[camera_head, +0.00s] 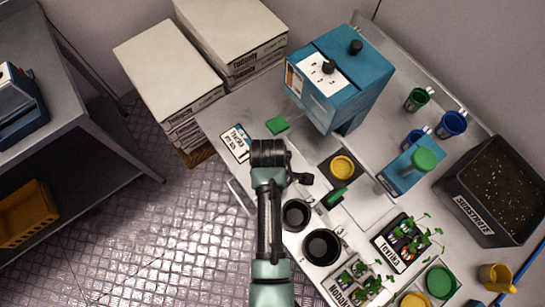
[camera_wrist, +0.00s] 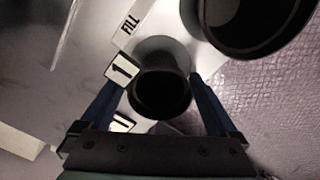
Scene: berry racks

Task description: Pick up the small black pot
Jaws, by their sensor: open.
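The small black pot (camera_head: 296,214) stands on the grey worktop, just right of my arm in the head view. In the wrist view the small black pot (camera_wrist: 160,92) lies between the two blue fingers of my gripper (camera_wrist: 158,80). The fingers are open, one on each side of it. A gap shows on the left; I cannot tell whether the right finger touches. In the head view my fingertips are not clear. A larger black pot (camera_head: 322,247) stands close by, also at the wrist view's top right (camera_wrist: 240,22).
A yellow round piece on a dark square (camera_head: 343,167) and a green block (camera_head: 336,196) are near the pots. Seedling trays (camera_head: 402,243) stand to the right. A blue machine (camera_head: 338,80) stands behind.

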